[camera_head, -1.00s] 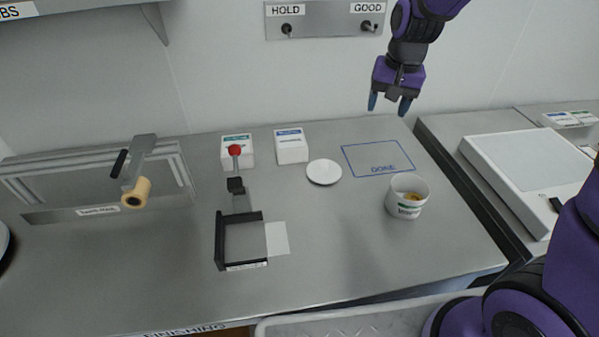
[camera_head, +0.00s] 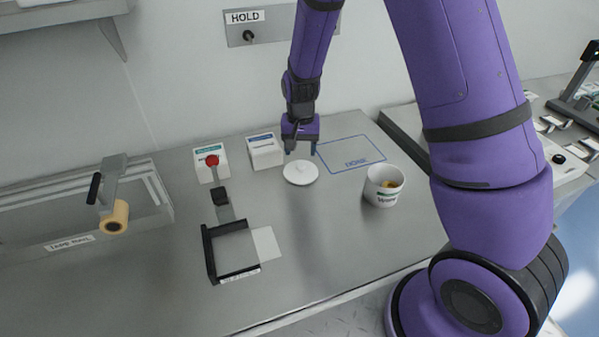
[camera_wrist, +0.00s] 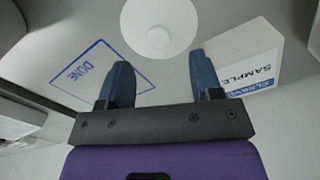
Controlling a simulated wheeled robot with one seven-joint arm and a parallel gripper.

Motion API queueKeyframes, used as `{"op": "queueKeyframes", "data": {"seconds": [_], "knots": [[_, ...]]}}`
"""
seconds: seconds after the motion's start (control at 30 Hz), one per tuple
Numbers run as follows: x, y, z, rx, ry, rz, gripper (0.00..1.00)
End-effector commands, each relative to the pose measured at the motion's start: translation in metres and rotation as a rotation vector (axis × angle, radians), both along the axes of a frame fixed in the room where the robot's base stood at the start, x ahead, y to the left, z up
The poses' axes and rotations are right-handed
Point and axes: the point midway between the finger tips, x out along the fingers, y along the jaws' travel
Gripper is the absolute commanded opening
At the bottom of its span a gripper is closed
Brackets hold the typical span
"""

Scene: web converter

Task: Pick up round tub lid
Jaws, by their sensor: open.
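The round tub lid (camera_head: 300,173) is a white disc lying flat on the steel bench. It also shows in the wrist view (camera_wrist: 160,20), with a small knob at its middle (camera_wrist: 158,37). My gripper (camera_head: 301,150) is open and empty, just behind and above the lid in the head view. In the wrist view my two blue fingers (camera_wrist: 163,78) stand apart, with the lid beyond their tips. I see no contact with the lid. A white tub (camera_head: 383,188) stands upright to the right with something yellow inside.
A blue "DONE" outline (camera_head: 352,154) is marked right of the lid. Two white boxes, one nearer the lid (camera_head: 264,151) and one farther left (camera_head: 210,164), stand at the back. The front bench is clear.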

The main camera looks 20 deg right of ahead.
Motion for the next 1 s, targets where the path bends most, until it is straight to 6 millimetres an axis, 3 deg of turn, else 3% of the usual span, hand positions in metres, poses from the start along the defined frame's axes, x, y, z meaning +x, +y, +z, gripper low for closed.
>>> {"op": "queueKeyframes", "data": {"seconds": [0.17,0.5,0.8,0.87,1.0], "knots": [[0.000,0.000,-0.011,-0.001,0.001,0.000,0.59],[0.000,-0.001,-0.053,0.000,0.000,0.000,0.59],[0.000,0.000,-0.057,0.001,-0.001,0.000,0.59],[0.000,0.000,-0.057,0.001,-0.001,0.000,0.48],[0.000,0.000,-0.057,0.001,-0.001,0.000,0.16]]}}
